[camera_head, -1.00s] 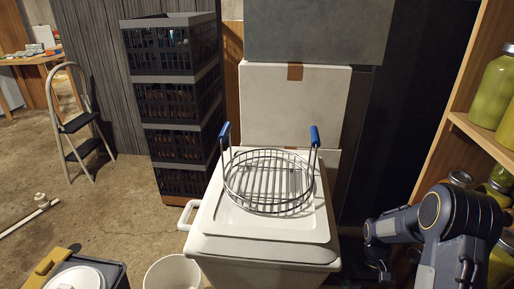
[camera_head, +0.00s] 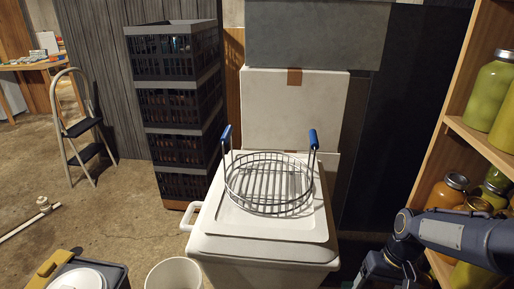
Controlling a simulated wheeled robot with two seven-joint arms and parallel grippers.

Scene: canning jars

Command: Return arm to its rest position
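My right arm comes in at the lower right, in front of the wooden shelf. Its gripper (camera_head: 378,271) is low near the bottom edge, to the right of the white chest, and I cannot make out its fingers. My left arm and gripper are not in view. A round wire basket (camera_head: 270,183) with two blue-handled uprights stands on the white chest's lid (camera_head: 240,224), apart from my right arm. The basket looks empty.
A wooden shelf (camera_head: 456,106) at the right holds jars of green (camera_head: 489,92) and orange contents (camera_head: 447,191), close to my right arm. Stacked black crates (camera_head: 177,108) stand behind left. A white bucket (camera_head: 174,274) and a grey bin (camera_head: 112,272) are at the front. A stepladder (camera_head: 72,128) stands left.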

